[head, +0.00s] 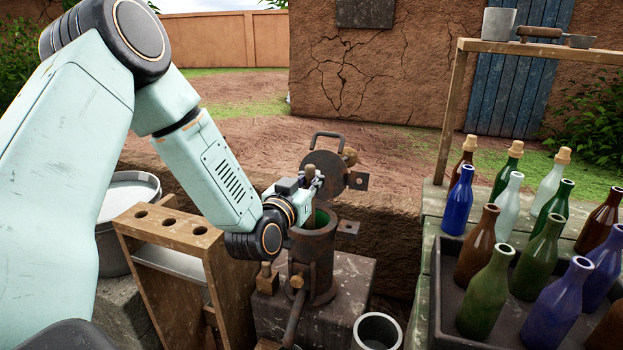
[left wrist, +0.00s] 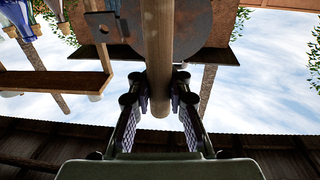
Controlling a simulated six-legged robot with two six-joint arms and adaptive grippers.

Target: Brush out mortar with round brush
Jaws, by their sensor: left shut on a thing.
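The mortar (head: 314,253) is a rusty iron cylinder on a stone block, with its round lid (head: 325,168) swung up and open behind its mouth. My left gripper (head: 314,184) is just above the mouth, shut on the wooden handle of the round brush (head: 310,171). The handle stands roughly upright. In the left wrist view the handle (left wrist: 158,50) passes between the fingers of the left gripper (left wrist: 159,105). Something green shows inside the mouth. My right gripper is not in view.
A wooden rack (head: 170,228) with holes stands left of the mortar, beside a metal bucket (head: 127,190). A grey cup (head: 377,332) is in front. A dark tray (head: 443,300) with several bottles is at right, near a wooden shelf (head: 540,47).

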